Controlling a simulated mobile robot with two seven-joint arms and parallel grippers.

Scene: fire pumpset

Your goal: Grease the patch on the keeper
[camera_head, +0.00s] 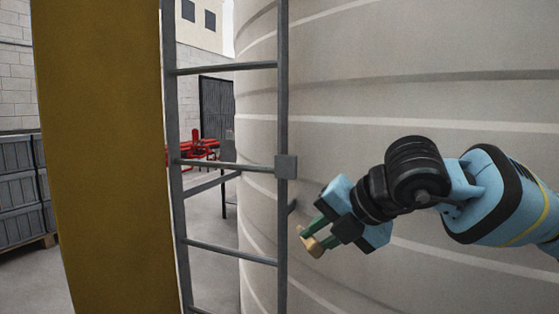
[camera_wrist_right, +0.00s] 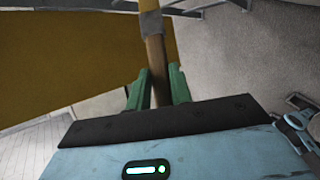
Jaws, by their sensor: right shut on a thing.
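My right gripper (camera_head: 308,236) is at the lower middle of the head view, in front of the tank and just right of the ladder. Its green fingers are shut on a brush-like tool, with a tan end (camera_head: 312,247) showing at the fingertips. In the right wrist view the tool's brown handle (camera_wrist_right: 158,70) stands between the fingers, with a grey band and a yellowish part above. A grey square block (camera_head: 286,166) sits on the ladder's right rail; I cannot tell whether it is the keeper. No grease patch can be made out. My left gripper is out of view.
A grey ladder (camera_head: 226,163) stands upright against the large beige ribbed tank (camera_head: 420,80). A wide yellow-brown upright panel (camera_head: 105,150) blocks the near left. Grey crates (camera_head: 18,190) stand beyond it on the left. Red pipework (camera_head: 195,150) shows far behind the ladder.

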